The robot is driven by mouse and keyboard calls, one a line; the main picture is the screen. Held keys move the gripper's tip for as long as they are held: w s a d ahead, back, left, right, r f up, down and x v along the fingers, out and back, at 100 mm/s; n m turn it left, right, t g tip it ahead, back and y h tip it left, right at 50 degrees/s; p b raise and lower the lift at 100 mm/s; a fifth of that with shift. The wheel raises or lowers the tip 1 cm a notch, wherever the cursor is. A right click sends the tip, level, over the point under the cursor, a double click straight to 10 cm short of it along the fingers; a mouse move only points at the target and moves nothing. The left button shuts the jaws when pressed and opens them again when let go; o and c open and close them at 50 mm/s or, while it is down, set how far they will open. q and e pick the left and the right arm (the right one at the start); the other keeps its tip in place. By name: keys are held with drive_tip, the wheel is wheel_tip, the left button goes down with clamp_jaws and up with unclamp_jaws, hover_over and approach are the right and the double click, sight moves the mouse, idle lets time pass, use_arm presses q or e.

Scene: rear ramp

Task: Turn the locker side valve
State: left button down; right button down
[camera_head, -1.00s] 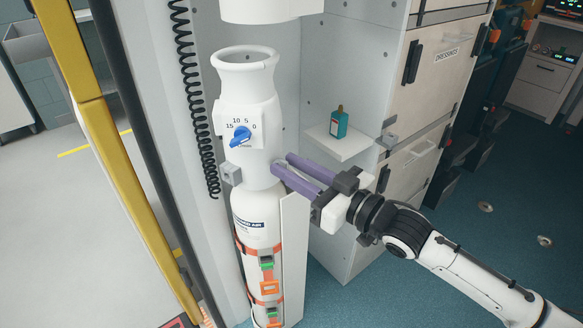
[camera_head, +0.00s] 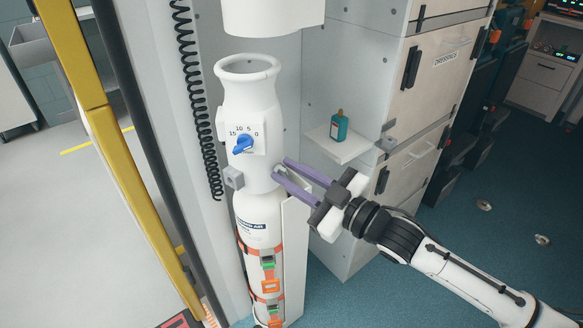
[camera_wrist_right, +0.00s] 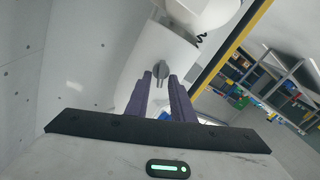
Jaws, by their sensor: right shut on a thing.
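The grey side valve (camera_wrist_right: 161,70) sits on the side of the white neck piece (camera_head: 252,105) of the air cylinder. My right gripper (camera_head: 279,169) reaches in from the right with its two purple fingers. It is shut on the valve, whose tip shows between the fingertips in the wrist view. In the head view the fingers mostly hide the valve. A blue knob (camera_head: 242,145) with a dial marked 15, 10, 5, 0 is on the front of the neck. My left gripper is not in view.
A teal bottle (camera_head: 339,126) stands on a small white shelf (camera_head: 340,148) just behind my right gripper. Orange straps (camera_head: 267,249) hold the cylinder. A yellow post (camera_head: 100,120) and a black coiled cord (camera_head: 201,125) stand to the left. Drawers (camera_head: 440,60) are at the right.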

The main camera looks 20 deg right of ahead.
drive_tip(key=c, duration=1.9)
unclamp_jaws()
drive_tip(key=v, duration=1)
drive_tip(key=shift+s, duration=0.15)
